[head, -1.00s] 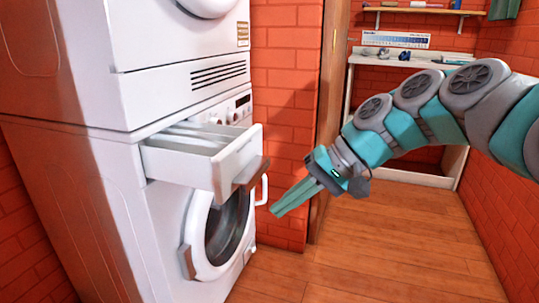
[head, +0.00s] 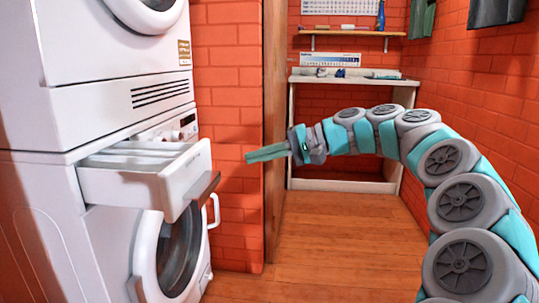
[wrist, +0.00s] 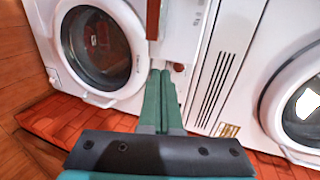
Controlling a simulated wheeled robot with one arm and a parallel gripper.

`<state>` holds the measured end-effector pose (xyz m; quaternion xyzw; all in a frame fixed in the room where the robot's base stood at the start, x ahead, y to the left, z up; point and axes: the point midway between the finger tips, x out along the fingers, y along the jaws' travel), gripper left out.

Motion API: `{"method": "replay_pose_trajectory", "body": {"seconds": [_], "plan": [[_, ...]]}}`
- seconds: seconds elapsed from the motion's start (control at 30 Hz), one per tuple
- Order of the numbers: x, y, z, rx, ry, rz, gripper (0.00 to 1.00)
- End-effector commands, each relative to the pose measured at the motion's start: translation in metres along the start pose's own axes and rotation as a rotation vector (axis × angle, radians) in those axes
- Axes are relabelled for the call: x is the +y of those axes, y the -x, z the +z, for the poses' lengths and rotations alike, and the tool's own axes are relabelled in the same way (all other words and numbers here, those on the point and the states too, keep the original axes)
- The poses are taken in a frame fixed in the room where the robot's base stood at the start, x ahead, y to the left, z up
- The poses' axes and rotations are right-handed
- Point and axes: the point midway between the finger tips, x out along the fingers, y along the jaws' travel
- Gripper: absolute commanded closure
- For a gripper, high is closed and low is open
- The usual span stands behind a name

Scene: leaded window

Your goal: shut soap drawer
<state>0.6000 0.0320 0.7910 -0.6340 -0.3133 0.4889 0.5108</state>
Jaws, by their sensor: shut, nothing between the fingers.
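The soap drawer (head: 150,175) is pulled out of the front of the lower white washing machine (head: 75,240), with a dark handle strip (head: 199,195) along its front. In the wrist view the drawer (wrist: 180,40) shows just beyond my fingertips. My gripper (head: 248,156) is shut and empty, its teal fingers pointing left, to the right of the drawer front at about its height. A gap shows between them in the head view. The fingers also show in the wrist view (wrist: 161,75). Contact cannot be told there.
A second white machine (head: 70,80) is stacked on top. The round washer door (head: 175,250) with its white handle is below the drawer. A brick wall edge (head: 228,110) stands behind. A white table (head: 345,78) is at the back; wooden floor (head: 330,235) is clear.

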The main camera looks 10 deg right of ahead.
Motion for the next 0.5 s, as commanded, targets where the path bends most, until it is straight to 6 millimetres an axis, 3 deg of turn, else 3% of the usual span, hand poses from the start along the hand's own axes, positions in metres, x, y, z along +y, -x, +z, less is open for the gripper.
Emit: {"method": "replay_pose_trajectory", "body": {"seconds": [0.2, 0.5], "plan": [[0.002, -0.044, 0.002, -0.006, -0.002, 0.002, 1.00], [-0.010, -0.077, 0.000, -0.001, 0.000, 0.000, 1.00]]}}
